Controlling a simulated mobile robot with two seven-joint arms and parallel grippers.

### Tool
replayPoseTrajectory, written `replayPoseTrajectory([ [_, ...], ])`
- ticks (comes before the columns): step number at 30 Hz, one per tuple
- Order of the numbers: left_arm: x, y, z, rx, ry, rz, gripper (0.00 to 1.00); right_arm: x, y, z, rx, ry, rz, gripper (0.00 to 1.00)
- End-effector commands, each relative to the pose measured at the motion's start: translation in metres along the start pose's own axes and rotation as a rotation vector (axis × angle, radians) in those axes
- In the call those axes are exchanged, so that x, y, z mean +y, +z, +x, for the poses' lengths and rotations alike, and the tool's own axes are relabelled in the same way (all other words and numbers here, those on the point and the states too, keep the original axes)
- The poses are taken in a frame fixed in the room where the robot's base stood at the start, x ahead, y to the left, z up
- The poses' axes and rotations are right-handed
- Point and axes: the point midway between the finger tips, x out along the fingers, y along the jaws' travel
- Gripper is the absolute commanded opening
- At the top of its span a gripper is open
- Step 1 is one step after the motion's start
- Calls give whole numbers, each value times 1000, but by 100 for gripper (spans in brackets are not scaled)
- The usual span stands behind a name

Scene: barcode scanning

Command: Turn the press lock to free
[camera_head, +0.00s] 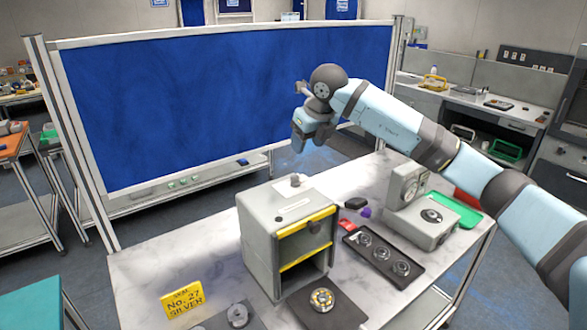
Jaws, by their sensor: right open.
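A grey box-shaped unit (262,247) with yellow bars across its open front stands on the table. My right gripper (298,147) is open, pointing down, in the air above and behind the grey box, apart from everything. My left gripper is not in view.
A dark tray (377,277) holds several round parts. A dark plate (300,308) with a brass-coloured ring, a yellow sign (182,299), small red and purple items and a green tray (462,209) are also on the table. A blue partition (220,100) stands behind.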

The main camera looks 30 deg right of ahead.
Motion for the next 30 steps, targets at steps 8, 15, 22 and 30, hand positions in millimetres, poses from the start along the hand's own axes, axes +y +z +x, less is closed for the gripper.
replayPoseTrajectory([
  [8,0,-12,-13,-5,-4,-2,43,2,0,57,4,4,0,54],
  [15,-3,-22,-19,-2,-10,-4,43,2,0,101,3,4,-1,54],
  [22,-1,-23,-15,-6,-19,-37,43,2,0,120,0,4,-2,54],
  [30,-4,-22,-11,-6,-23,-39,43,2,0,122,0,4,-2,54],
])
